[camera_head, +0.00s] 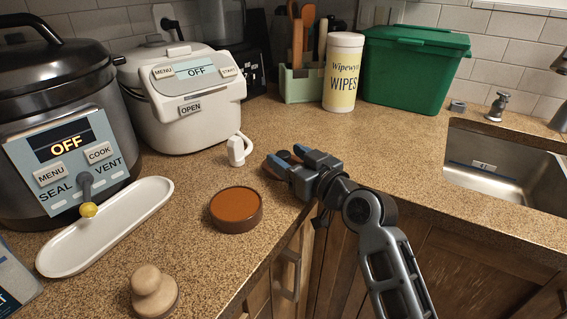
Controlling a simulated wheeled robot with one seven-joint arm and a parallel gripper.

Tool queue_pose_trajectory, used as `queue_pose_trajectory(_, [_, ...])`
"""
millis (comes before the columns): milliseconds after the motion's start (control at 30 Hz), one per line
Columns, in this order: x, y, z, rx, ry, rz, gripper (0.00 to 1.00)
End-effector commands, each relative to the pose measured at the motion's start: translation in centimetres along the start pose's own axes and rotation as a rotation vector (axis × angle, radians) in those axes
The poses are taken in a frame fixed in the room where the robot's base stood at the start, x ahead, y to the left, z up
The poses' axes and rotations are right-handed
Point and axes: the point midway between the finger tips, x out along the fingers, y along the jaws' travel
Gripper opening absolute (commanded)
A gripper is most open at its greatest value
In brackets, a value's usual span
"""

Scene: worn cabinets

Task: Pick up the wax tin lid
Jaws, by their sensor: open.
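A round, shallow, dark brown piece with a flat orange-brown top (236,208) lies on the counter near its front edge.
A white oblong tray (110,228) and a wooden knobbed piece (154,291) lie left of the round piece. A dark cooker (50,110), white cooker (185,100), wipes canister (342,75) and green bin (412,70) stand behind. A sink (500,180) is at right.

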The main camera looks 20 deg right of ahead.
Motion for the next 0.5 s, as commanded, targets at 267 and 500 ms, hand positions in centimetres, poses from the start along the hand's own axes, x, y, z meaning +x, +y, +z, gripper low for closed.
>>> queue_pose_trajectory(267, [-0.04, -0.01, 0.02, 0.000, 0.000, 0.000, 0.46])
queue_pose_trajectory(500, [-0.05, -0.02, 0.02, 0.000, 0.000, 0.000, 0.23])
